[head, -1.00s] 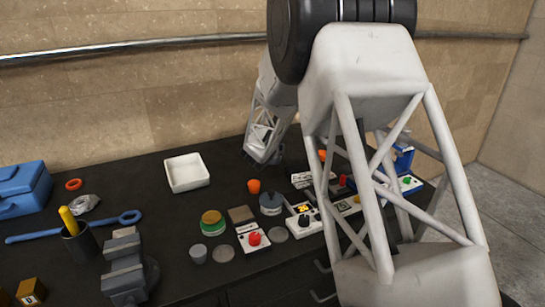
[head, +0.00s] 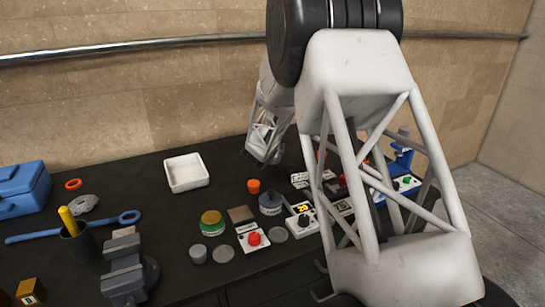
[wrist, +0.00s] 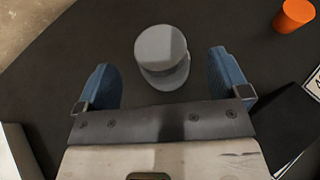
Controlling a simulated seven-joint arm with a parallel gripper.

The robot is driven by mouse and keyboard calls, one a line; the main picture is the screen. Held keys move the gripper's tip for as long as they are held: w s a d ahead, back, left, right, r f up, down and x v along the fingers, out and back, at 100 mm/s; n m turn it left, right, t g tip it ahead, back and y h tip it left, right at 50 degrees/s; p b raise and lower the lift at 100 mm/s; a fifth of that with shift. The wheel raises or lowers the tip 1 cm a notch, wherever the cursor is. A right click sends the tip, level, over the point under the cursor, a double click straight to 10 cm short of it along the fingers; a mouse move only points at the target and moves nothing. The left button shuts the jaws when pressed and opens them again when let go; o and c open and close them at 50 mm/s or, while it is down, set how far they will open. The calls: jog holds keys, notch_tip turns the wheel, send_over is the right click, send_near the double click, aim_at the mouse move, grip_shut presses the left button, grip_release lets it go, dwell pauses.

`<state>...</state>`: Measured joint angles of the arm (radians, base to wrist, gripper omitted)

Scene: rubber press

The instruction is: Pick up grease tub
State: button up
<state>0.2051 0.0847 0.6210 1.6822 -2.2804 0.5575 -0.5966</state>
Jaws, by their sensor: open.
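A small grey round tub with a lid-like top (wrist: 164,58), likely the grease tub, stands on the dark bench in the wrist view. My gripper (wrist: 161,68) is open, with one blue finger to its left and one to its right. In the head view my gripper (head: 263,158) is low at the back of the bench, right of the white tray, and that tub is not clearly visible.
An orange cup (wrist: 294,14) stands at the upper right in the wrist view. The white tray (head: 187,186) is left of my gripper. In front are a labelled grey-blue pot (head: 270,204), a green-and-yellow tin (head: 211,228) and a red-button box (head: 253,240). The wall is close behind.

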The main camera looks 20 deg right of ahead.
jog(key=shift+x, duration=2.6)
jog(key=shift+c, duration=0.2)
jog(key=c, duration=1.2)
